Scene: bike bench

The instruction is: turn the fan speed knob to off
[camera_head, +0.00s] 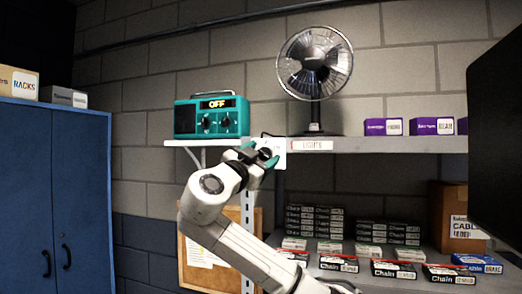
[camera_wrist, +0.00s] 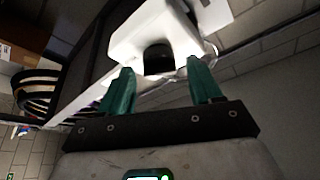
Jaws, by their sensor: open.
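The silver wire-caged fan (camera_head: 314,66) stands on a black base on the upper shelf. A white box (camera_head: 274,145) sits at the shelf's left end, below and left of the fan. In the wrist view the white box (camera_wrist: 128,42) fills the top middle and carries a dark round knob (camera_wrist: 158,60). My gripper (camera_head: 260,154) is open, with teal fingers. In the wrist view the gripper (camera_wrist: 160,66) has one finger on each side of the knob; I cannot tell whether either touches it. The knob's setting cannot be read.
A teal radio (camera_head: 211,117) with an "OFF" display stands left of the box on a small shelf. Purple boxes (camera_head: 383,127) sit right of the fan. The upper shelf (camera_head: 400,145) is above a lower shelf of chain boxes (camera_head: 398,269). A blue cabinet (camera_head: 55,190) stands left.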

